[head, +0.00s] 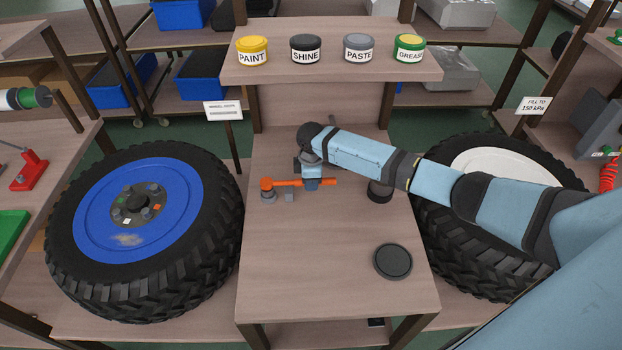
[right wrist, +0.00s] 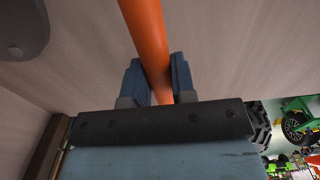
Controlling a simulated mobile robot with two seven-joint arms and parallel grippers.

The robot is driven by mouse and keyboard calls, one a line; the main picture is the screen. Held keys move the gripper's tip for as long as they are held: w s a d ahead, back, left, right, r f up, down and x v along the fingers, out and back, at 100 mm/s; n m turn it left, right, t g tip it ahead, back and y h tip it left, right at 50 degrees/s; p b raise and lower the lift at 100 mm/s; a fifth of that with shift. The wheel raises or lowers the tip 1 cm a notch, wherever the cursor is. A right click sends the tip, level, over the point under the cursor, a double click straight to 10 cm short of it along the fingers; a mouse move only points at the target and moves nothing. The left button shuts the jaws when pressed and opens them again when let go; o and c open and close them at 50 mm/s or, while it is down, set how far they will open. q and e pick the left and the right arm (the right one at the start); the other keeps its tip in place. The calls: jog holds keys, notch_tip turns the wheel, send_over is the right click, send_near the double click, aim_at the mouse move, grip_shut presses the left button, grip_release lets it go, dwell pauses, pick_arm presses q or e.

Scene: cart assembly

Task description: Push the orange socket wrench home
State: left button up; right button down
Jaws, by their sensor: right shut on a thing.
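The orange socket wrench (head: 290,183) lies level above the middle table, its round head at the left over a grey cylindrical piece (head: 268,197). Whether the head is seated on that piece or just above it, I cannot tell. My right gripper (head: 312,184) is shut on the wrench's handle. In the right wrist view the orange handle (right wrist: 146,40) runs between the two blue fingers of the gripper (right wrist: 159,80). My left gripper is not in view.
A small grey block (head: 289,197) sits close beside the grey piece. A dark round can (head: 379,192) and a black disc (head: 393,262) are on the right of the table. Tyred wheels flank it, blue-rimmed (head: 90,205) left and white-rimmed (head: 500,162) right. Labelled tins line the shelf (head: 330,65).

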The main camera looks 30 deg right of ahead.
jog(key=shift+f, duration=0.95)
jog(key=c, duration=0.9)
grip_release()
jog(key=shift+o, duration=0.2)
jog(key=shift+f, duration=0.1)
notch_tip(320, 180, up, 12)
jog(key=shift+r+b, duration=0.1)
jog(key=shift+b, duration=0.3)
